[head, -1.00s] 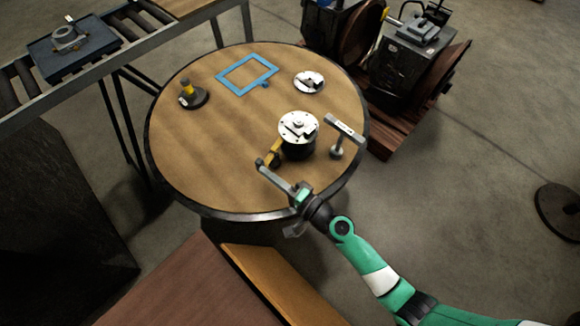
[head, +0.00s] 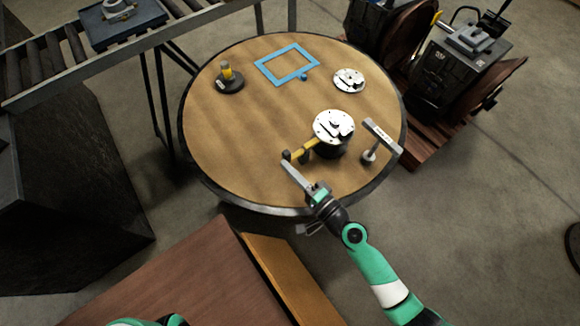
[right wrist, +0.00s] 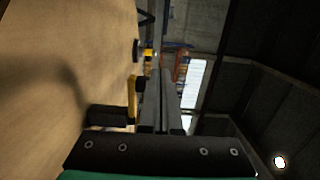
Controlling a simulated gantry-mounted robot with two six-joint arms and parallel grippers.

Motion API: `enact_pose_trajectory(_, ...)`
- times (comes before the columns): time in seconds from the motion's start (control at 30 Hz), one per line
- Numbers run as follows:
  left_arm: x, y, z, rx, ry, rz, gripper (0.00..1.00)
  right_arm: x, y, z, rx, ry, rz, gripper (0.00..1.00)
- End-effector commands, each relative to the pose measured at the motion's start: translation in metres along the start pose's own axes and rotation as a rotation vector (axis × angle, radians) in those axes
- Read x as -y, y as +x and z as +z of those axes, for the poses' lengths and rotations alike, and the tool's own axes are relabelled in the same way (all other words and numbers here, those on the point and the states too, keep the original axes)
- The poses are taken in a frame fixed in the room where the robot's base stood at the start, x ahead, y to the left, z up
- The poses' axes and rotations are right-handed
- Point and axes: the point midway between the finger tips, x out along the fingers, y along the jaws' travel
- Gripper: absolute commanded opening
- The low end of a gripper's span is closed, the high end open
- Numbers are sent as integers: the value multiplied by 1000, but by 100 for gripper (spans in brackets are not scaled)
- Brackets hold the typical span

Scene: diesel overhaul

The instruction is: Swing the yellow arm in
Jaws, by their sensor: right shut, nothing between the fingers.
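The yellow arm (head: 306,148) sticks out to the lower left from a round black unit with a silver top plate (head: 333,127) on the round wooden table. In the right wrist view the yellow arm (right wrist: 132,98) stands just left of my fingers. My right gripper (head: 290,168) is shut and empty, its long grey fingers pointing up-left past the arm's outer end. It also shows in the right wrist view (right wrist: 160,100). Whether the fingers touch the arm I cannot tell. My left gripper is out of view.
On the table (head: 225,150) are a T-handled post (head: 381,137), a small silver disc (head: 349,80), a blue frame (head: 287,64) and a black base with a yellow top (head: 229,78). The left part of the table is clear.

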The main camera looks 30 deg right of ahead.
Motion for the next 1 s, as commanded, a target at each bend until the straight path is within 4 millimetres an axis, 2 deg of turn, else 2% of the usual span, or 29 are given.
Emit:
enact_pose_trajectory(0.17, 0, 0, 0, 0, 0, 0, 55, 0, -1, 0, 0, 0, 0, 0)
enact_pose_trajectory(0.27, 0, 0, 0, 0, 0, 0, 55, -1, -10, 0, -1, 0, 1, 0)
enact_pose_trajectory(0.37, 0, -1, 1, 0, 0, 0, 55, -2, -28, -1, -3, 1, 3, 0)
enact_pose_trajectory(0.6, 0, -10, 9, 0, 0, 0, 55, -4, -86, -1, -3, 1, 3, 0)
enact_pose_trajectory(0.7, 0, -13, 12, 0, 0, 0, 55, -4, -103, -1, -3, 1, 3, 0)
enact_pose_trajectory(0.8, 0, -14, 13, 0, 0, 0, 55, -2, -113, -1, -2, 0, 1, 0)
enact_pose_trajectory(1.0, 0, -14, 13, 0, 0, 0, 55, 0, -117, 0, 0, 0, 0, 0)
